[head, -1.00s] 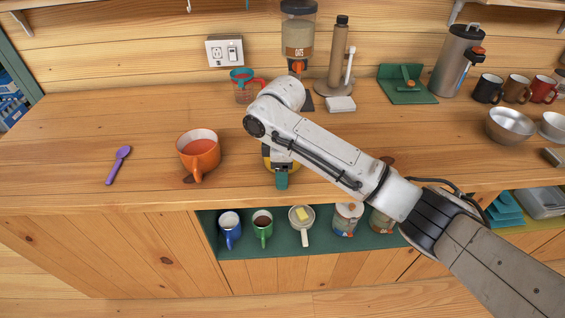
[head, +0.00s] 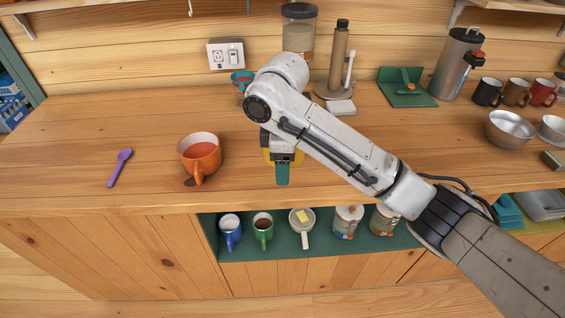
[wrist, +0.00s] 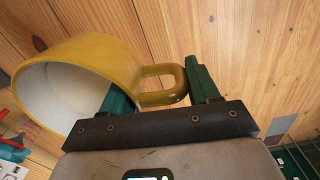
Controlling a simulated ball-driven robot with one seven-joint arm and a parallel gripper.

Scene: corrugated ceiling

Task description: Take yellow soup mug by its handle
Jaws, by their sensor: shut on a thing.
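The yellow soup mug (wrist: 95,62) fills the left of the wrist view, its white inside facing the lower left. Its handle (wrist: 165,85) lies between the two green fingers of my gripper (wrist: 160,92), which is shut on it. One finger reaches through beside the mug wall and the other is on the handle's outer side. In the head view my arm hides most of the mug; a yellow strip (head: 267,156) shows beside my gripper (head: 282,174). I cannot tell whether the mug touches the counter.
An orange mug of soup (head: 199,152) stands left of my gripper, with a purple spoon (head: 120,167) farther left. A teal measuring cup (head: 241,79) is partly hidden behind my arm. The counter (head: 90,120) is clear at the left. An open shelf (head: 280,245) with mugs lies below.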

